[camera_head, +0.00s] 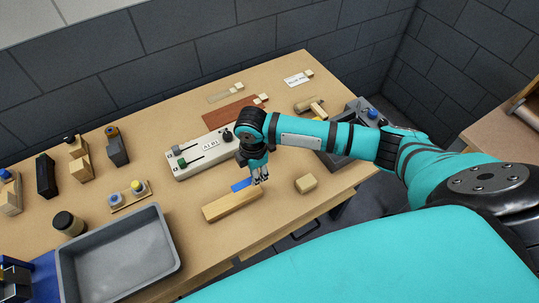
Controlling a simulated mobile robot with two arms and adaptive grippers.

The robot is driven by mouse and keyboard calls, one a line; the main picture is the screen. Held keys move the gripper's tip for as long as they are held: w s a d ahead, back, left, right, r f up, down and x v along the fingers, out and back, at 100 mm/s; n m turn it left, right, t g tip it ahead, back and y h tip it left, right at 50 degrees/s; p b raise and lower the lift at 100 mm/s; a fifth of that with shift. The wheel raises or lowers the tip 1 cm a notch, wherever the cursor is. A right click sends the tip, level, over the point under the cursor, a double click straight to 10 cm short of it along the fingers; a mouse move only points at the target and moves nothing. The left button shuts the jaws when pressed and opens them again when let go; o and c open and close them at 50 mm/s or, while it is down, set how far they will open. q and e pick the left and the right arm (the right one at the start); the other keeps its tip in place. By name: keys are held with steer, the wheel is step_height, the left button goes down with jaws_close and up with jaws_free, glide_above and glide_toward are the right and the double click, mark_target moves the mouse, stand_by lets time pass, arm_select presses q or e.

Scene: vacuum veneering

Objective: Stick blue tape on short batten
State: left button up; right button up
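A light wooden batten (230,205) lies on the table near its front edge, slanting up to the right. A short strip of blue tape (240,185) shows just behind the batten's right half, beside the fingers. My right gripper (261,181) points down over the batten's right end, close to the tape. Its fingers look near together, but they are too small to tell whether they grip the tape or whether the tape touches the batten. My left gripper is not in view.
A small wooden block (306,184) lies right of the gripper. A white control box (199,153) stands behind. A grey tray (119,253) and a dark jar (68,223) are at the left front. Bare table lies between the tray and the batten.

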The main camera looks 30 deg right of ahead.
mark_target(256, 187)
steer(key=shift+w+a, duration=0.1)
steer(key=shift+a, duration=0.05)
stand_by(0.3)
steer(key=shift+r+p, duration=0.1)
steer(key=shift+p, duration=0.4)
steer(key=shift+f+b, duration=0.7)
steer(key=shift+f, duration=0.25)
steer(key=shift+f+b, duration=1.05)
steer(key=shift+f, duration=0.95)
steer(key=shift+p, duration=0.3)
steer(key=shift+f, duration=0.1)
